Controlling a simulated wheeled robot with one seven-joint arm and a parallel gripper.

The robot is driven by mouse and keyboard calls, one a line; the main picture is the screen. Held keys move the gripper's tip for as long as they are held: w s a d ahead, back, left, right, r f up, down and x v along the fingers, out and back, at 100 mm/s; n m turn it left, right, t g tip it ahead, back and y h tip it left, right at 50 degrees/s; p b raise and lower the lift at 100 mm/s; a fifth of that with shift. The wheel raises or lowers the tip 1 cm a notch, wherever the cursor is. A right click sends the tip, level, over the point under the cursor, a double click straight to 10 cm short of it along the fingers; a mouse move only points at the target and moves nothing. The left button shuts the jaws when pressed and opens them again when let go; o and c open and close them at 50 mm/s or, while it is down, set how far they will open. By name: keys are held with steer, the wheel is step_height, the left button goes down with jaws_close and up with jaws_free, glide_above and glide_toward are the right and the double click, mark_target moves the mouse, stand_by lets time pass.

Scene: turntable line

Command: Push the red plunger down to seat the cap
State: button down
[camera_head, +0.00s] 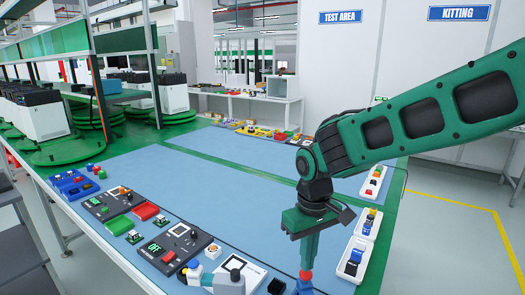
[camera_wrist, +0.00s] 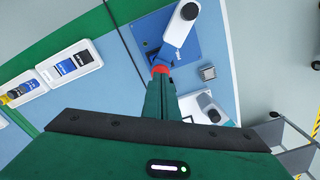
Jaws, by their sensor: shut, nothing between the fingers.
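My gripper (camera_head: 306,266) points straight down at the front right of the workbench, its fingers shut with nothing between them. The red plunger (camera_head: 305,275) shows directly under the fingertips, near the bottom edge of the head view. Its blue holder (camera_head: 304,287) is below it and partly cut off. In the wrist view the red plunger (camera_wrist: 160,69) peeks out just beyond the fingertips (camera_wrist: 160,82), beside blue parts. The fingertips look very close to it or touching; I cannot tell which. The cap is hidden or cannot be made out.
A white unit with a dark knob (camera_head: 236,276) and a small black block (camera_head: 276,286) stand to the left. White trays with coloured parts (camera_head: 353,258) line the right edge. The blue mat (camera_head: 230,190) behind is mostly clear.

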steer(key=shift+f, duration=1)
stand_by(0.6)
steer(key=shift+r, duration=2)
